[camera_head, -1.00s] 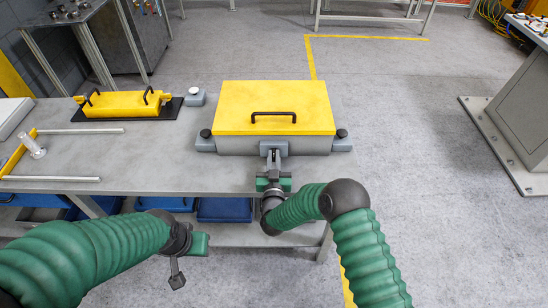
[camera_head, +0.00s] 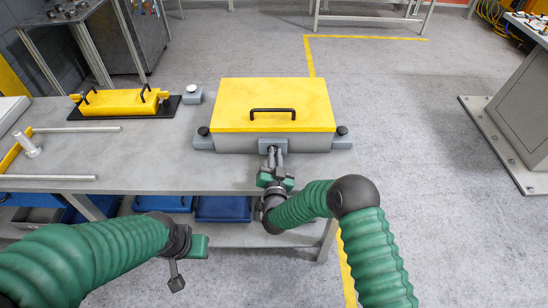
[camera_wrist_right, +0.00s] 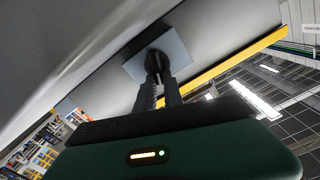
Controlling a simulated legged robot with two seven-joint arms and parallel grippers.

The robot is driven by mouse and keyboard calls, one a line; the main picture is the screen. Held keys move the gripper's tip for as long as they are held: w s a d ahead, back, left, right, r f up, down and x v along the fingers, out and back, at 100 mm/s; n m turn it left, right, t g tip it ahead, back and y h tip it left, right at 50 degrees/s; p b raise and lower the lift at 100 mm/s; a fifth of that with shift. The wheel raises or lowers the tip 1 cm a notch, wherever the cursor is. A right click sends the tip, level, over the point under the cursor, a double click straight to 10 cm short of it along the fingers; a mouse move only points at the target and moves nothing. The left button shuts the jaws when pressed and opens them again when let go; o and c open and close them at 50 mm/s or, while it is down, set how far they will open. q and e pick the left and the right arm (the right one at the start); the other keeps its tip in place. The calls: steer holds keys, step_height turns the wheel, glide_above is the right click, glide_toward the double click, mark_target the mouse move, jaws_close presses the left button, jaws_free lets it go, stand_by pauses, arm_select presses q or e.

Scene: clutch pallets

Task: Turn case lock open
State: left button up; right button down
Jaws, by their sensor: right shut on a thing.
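The case (camera_head: 270,108) has a yellow lid with a black handle (camera_head: 273,112) and a grey base. It sits shut at the right end of the grey table. Its lock is on the front, at a small grey block (camera_head: 264,147), which also shows in the right wrist view (camera_wrist_right: 172,50). My right gripper (camera_head: 272,157) is at the lock. In the right wrist view, its fingers (camera_wrist_right: 157,80) are shut on the dark knob of the lock (camera_wrist_right: 154,62). My left gripper (camera_head: 180,272) hangs in front of the table, apart from the case; its jaws are too unclear to read.
A yellow box with black handles (camera_head: 121,102) lies on a black mat at the left. A small grey block with a white knob (camera_head: 193,95) stands near it. Metal rods (camera_head: 78,130) lie further left. Blue bins (camera_head: 222,208) sit under the table.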

steer(key=shift+d+f+m+b, duration=0.15)
steer(key=shift+m+b, duration=0.2)
steer(key=shift+m, duration=0.3)
steer(key=shift+f+m+b, duration=0.1)
steer(key=shift+m+b, duration=0.2)
steer(key=shift+m, duration=0.35)
steer(key=c, duration=1.5)
jaws_free()
steer(key=shift+r, duration=0.1)
steer(key=shift+o, duration=0.2)
steer(key=s, duration=1.7)
